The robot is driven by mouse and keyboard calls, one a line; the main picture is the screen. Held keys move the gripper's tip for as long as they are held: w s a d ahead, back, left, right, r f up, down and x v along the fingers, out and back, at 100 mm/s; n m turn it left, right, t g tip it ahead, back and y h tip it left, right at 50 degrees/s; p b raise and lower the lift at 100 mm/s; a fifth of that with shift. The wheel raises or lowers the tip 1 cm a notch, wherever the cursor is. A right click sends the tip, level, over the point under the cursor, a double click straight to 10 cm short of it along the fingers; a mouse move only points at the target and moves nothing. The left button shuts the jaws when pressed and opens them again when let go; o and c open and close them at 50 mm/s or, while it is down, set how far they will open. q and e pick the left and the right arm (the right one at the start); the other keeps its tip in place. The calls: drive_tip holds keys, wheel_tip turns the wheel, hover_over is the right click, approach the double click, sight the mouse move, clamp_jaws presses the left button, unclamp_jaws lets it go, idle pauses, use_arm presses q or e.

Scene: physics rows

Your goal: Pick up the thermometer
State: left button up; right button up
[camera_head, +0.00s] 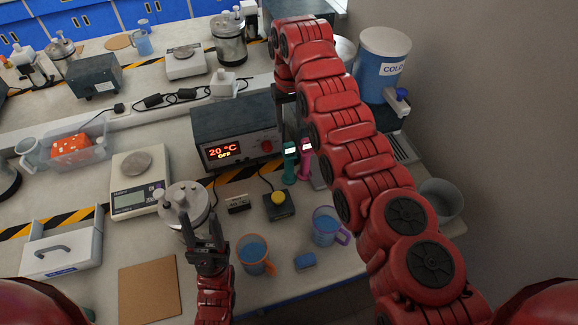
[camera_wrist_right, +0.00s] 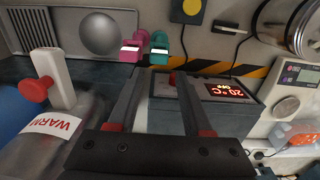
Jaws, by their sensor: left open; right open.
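Two small upright devices with white displays, one teal (camera_head: 290,161) and one pink (camera_head: 306,158), stand right of the temperature box; I cannot tell which is the thermometer. In the right wrist view the pink one (camera_wrist_right: 132,50) and the teal one (camera_wrist_right: 160,48) lie beyond the fingertips, apart from them. My right gripper (camera_wrist_right: 157,82) is open and empty, pointing toward them; in the head view my right arm largely hides it. My left gripper (camera_head: 206,228) is open, in front of the metal pot (camera_head: 185,203).
The temperature box (camera_head: 238,135) reads 20 °C OFF. A scale (camera_head: 130,200) is left. A tank marked WARM (camera_wrist_right: 55,135) is close to my right gripper.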

sight(289, 144)
drive_tip(key=f, duration=0.5)
drive_tip(key=shift+w+f, duration=0.15)
drive_tip(key=shift+w, duration=0.05)
drive_tip(key=shift+f, duration=0.45)
wheel_tip(289, 144, down, 5)
drive_tip(key=shift+r+b, duration=0.2)
drive_tip(key=shift+b, duration=0.4)
drive_tip(key=shift+r, duration=0.1)
drive_tip(key=shift+c, duration=0.9)
clamp_jaws()
